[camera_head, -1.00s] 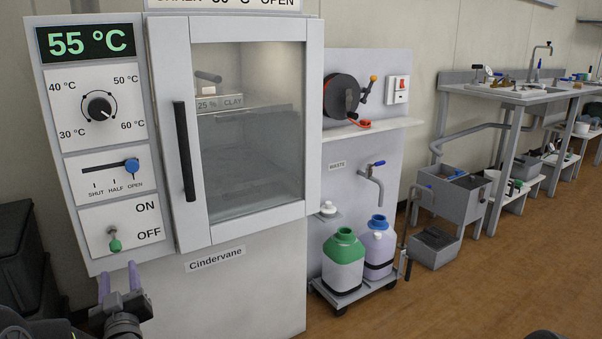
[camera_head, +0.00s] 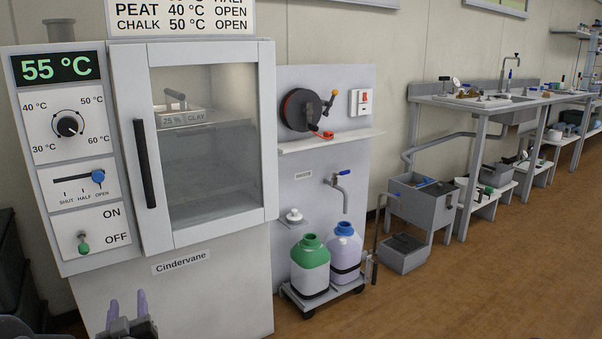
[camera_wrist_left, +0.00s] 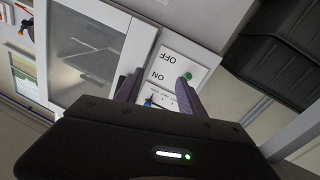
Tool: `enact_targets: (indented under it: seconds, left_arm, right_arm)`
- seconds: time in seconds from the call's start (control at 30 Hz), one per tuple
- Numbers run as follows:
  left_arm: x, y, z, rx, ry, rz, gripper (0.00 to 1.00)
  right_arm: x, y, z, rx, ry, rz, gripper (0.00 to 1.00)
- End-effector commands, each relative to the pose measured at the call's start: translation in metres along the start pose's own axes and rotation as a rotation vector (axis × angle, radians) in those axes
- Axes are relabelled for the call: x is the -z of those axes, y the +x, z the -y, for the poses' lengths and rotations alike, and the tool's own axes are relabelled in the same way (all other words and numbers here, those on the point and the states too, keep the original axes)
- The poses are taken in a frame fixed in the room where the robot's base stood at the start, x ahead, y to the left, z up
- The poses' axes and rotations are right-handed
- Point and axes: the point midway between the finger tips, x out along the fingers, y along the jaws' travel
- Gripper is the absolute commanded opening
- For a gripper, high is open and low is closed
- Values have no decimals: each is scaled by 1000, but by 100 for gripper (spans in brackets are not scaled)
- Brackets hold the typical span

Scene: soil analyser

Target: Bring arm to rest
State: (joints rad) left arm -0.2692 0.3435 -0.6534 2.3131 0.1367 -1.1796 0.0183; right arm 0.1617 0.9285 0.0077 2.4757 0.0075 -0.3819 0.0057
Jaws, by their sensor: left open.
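My left gripper (camera_head: 127,304) shows at the bottom left of the head view, in front of the lower cabinet and below the control panel. Its two purple fingers are apart with nothing between them. In the left wrist view the fingers (camera_wrist_left: 158,92) are spread in front of the panel, apart from it as far as I can tell. The green-tipped switch (camera_head: 83,244) points down on the OFF side; it also shows in the wrist view (camera_wrist_left: 187,76). The blue slider (camera_head: 98,176) stands at OPEN. The display (camera_head: 57,68) reads 55 °C. My right gripper is out of view.
The oven door (camera_head: 209,150) is closed, with a tray marked 25 % CLAY (camera_head: 184,118) behind its glass. Green-capped (camera_head: 310,267) and blue-capped (camera_head: 345,254) bottles stand on a low trolley. Dark bins (camera_head: 10,262) are at far left. The floor at right (camera_head: 480,290) is clear.

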Motion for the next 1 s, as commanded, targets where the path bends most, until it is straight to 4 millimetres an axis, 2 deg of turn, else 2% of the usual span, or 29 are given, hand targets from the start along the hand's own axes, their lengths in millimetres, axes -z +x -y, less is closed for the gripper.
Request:
enact_targets:
  seconds: [0.07,0.27,0.37,0.47,0.57,0.67,0.7,0.8,0.9,1.0]
  left_arm:
    - [-3,-3,-9,-13,10,51,46]
    - [-35,-20,-34,-56,39,232,46]
    - [-57,-38,-49,-83,57,358,46]
    - [-81,-69,-67,-119,77,524,46]
    - [-107,-122,-86,-162,99,748,46]
    - [-127,-194,-104,-213,113,994,46]
    - [-131,-226,-112,-234,116,1091,46]
    - [-131,-303,-127,-287,118,1314,46]
    - [-124,-364,-137,-330,114,1482,46]
    - [-116,-405,-145,-364,109,1591,46]
  right_arm:
    - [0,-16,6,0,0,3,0]
    - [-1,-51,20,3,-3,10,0]
    - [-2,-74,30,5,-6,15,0]
    - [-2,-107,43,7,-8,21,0]
    - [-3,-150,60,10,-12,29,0]
    - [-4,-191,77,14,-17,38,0]
    - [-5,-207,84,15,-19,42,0]
    - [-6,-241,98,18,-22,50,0]
    - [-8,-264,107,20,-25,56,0]
    - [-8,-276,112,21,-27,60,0]
